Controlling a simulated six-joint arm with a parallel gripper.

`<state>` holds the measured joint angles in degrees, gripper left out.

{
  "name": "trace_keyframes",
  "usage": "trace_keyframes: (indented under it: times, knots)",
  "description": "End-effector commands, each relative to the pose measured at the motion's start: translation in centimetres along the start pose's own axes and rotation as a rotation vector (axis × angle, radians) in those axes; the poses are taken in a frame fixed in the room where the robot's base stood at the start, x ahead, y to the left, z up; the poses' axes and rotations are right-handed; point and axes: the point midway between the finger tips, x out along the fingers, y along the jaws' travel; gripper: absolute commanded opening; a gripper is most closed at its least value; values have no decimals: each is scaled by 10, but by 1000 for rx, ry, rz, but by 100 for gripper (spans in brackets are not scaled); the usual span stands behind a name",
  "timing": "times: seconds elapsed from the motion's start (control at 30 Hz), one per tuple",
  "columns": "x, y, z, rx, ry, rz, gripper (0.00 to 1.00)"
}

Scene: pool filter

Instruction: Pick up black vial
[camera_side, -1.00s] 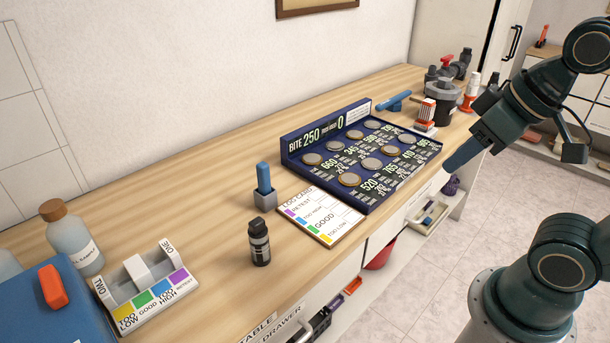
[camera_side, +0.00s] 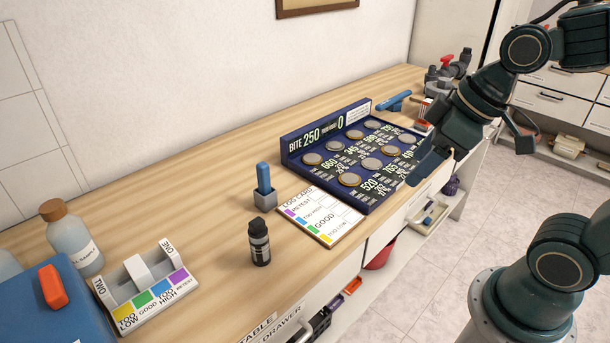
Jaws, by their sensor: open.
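The black vial (camera_side: 259,243) stands upright on the wooden counter, left of centre, near the front edge. It has a black cap and a label with light print. My gripper (camera_side: 420,172) is at the right, over the front right corner of the blue coin board, well to the right of the vial and apart from it. It is open, and I see nothing held in it. Its fingers overlap in this view, and it hides part of the board's right end.
A log card (camera_side: 320,214) and a small grey holder with a blue stick (camera_side: 263,180) stand near the vial. The blue coin board (camera_side: 296,145) lies between them and my gripper. A colour-labelled tray (camera_side: 150,290) and a corked bottle (camera_side: 77,240) are at left. Bare counter surrounds the vial.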

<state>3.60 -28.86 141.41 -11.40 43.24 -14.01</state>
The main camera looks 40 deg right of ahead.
Motion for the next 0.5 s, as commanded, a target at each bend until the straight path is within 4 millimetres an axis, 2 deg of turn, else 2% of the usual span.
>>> trace_keyframes:
  times: [0.5]
  knots:
    - [81,-19,-47,-385,56,-296,57]
